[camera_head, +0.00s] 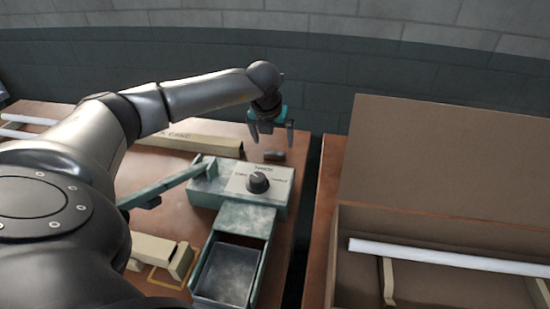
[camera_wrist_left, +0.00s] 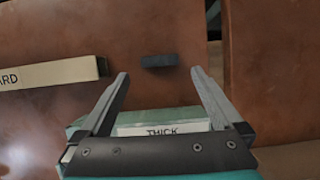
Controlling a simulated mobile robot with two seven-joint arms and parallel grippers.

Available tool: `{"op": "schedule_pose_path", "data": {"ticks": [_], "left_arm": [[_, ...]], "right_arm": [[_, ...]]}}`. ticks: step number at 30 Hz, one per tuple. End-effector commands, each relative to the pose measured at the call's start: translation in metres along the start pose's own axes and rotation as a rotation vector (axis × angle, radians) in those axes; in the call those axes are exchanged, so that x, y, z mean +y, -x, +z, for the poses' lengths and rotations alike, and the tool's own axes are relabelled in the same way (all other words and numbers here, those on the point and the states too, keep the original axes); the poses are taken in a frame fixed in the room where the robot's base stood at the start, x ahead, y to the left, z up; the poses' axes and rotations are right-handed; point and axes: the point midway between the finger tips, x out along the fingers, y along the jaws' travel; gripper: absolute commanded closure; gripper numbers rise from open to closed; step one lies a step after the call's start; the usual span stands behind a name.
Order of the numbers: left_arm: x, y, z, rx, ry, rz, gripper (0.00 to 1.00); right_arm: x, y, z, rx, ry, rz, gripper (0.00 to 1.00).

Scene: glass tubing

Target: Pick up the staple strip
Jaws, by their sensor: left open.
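The staple strip looks to be the small dark grey bar (camera_head: 274,156) lying on the brown table behind the green control box. In the left wrist view the dark bar (camera_wrist_left: 159,61) lies flat beyond and between the fingertips, apart from them. My left gripper (camera_head: 270,138) points down above the table, close to the bar, with its fingers spread and nothing between them. The fingers also show spread in the left wrist view (camera_wrist_left: 158,78). My right gripper is in neither view.
A green box with a dial (camera_head: 258,182) stands just in front, with a grey bin (camera_head: 227,273) nearer. A long cardboard-coloured bar (camera_head: 195,143) lies left of the strip. A gap separates this table from an open brown crate (camera_head: 438,213) holding a white tube (camera_head: 440,257).

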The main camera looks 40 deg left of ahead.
Motion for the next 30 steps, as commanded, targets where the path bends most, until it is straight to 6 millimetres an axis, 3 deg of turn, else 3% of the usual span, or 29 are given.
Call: {"op": "schedule_pose_path", "data": {"ticks": [8, 18, 27, 30], "left_arm": [[0.0, -0.021, 0.0, 0.0, 0.001, -0.001, 0.0], [0.001, -0.064, -0.002, -0.001, 0.0, -0.001, 0.0], [0.001, -0.067, -0.001, -0.001, 0.0, -0.001, 0.0], [0.001, -0.067, -0.001, -0.001, 0.0, -0.001, 0.09]], "right_arm": [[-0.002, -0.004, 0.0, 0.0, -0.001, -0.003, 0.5], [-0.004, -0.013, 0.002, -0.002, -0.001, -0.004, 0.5], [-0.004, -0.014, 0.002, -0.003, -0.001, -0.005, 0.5], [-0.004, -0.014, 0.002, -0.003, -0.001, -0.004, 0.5]]}}
